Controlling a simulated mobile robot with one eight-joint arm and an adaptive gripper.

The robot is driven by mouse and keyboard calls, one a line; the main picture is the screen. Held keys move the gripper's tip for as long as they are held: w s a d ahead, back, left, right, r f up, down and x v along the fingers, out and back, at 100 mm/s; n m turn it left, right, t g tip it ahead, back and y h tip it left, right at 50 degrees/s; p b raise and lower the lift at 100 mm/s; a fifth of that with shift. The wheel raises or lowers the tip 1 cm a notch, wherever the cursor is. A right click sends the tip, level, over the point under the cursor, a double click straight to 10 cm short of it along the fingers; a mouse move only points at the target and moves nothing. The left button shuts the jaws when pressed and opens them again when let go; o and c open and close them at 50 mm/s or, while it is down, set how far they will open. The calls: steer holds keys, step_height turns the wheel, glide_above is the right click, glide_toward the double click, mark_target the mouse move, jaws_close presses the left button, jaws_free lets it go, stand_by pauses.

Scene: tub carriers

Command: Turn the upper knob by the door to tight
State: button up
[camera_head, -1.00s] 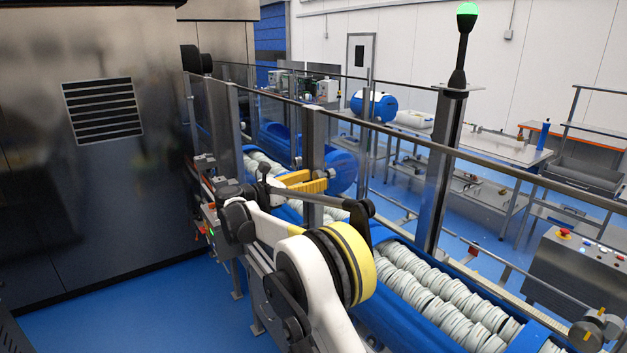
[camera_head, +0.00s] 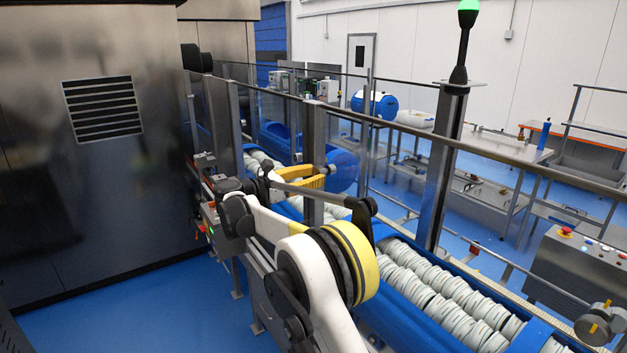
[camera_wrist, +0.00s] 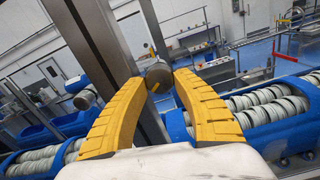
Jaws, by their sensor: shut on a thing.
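A round dark-grey knob (camera_wrist: 157,78) with a yellow mark sits between the tips of my gripper (camera_wrist: 158,76) in the wrist view, beside a steel guard post. The two curved yellow fingers are shut on it from both sides. In the head view my gripper (camera_head: 326,176) reaches to the guard post over the conveyor. The knob's face is too small there to read. A second round grey knob-like part (camera_wrist: 85,99) shows lower left in the wrist view. I cannot tell how tight the held knob is.
Clear guard panels with a steel top rail (camera_head: 470,158) run along the conveyor. A blue trough (camera_head: 395,318) holds rows of white tubs. A large steel cabinet (camera_head: 95,190) stands at left. A round part with yellow marks (camera_head: 597,328) is at the lower right. Blue floor is open at lower left.

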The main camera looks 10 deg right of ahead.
steer(key=m+b, duration=0.2)
steer(key=m, duration=0.1)
steer(key=shift+m, duration=0.4)
steer(key=m+b, duration=0.1)
steer(key=m, duration=0.2)
steer(key=shift+w+m, duration=0.1)
steer(key=shift+m, duration=0.2)
steer(key=m+b, duration=0.1)
steer(key=m, duration=0.2)
steer(key=shift+r+m, duration=0.1)
steer(key=shift+m, duration=0.2)
steer(key=m, duration=0.4)
steer(key=shift+m+b, duration=0.3)
steer(key=shift+b, duration=0.1)
steer(key=m, duration=0.4)
steer(key=shift+r, duration=0.15)
steer(key=m, duration=0.5)
steer(key=shift+b, duration=0.4)
steer(key=shift+m, duration=0.4)
